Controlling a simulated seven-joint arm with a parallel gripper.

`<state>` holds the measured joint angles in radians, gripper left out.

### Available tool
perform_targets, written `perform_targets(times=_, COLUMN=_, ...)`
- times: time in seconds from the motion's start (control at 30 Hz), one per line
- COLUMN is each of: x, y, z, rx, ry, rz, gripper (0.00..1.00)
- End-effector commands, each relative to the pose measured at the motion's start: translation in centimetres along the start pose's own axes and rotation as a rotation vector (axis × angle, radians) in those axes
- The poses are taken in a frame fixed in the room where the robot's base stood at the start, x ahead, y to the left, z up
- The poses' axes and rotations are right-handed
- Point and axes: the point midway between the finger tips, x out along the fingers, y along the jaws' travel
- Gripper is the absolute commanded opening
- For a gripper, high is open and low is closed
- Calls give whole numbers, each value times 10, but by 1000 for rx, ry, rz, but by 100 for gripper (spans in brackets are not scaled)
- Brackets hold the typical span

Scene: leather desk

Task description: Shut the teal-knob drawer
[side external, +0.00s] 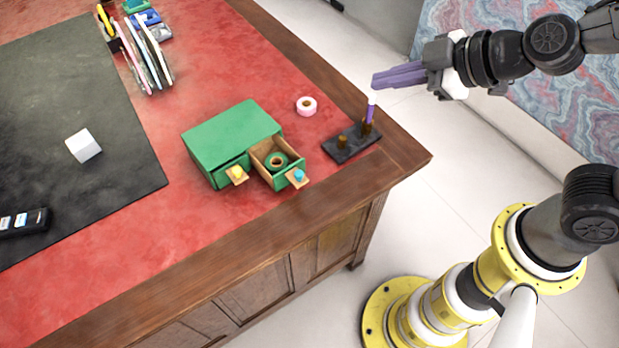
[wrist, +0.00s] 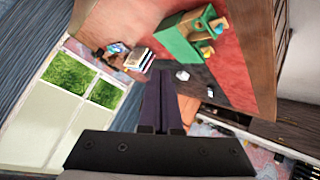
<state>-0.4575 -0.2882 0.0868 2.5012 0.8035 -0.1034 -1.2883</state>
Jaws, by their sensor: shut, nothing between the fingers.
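The green drawer box (side external: 232,133) stands on the red leather of the desk, and it also shows in the wrist view (wrist: 176,42).
A dark pen stand (side external: 348,151) with a purple-and-white pen (side external: 371,107) is near the desk's right corner, below my gripper. A pink tape roll (side external: 306,105) lies behind the open drawer. A white cube (side external: 83,145) rests on the black mat (side external: 60,100). Upright files (side external: 148,58) stand farther back.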

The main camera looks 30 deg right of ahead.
Motion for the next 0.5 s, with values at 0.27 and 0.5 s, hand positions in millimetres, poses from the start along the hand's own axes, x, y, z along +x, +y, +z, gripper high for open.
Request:
perform_targets(times=0.27, x=55, y=-118, z=28, rx=-240, ry=-147, rz=-156, gripper=0)
perform_targets(times=0.5, x=56, y=-163, z=35, rx=-334, ry=-159, rz=-240, gripper=0)
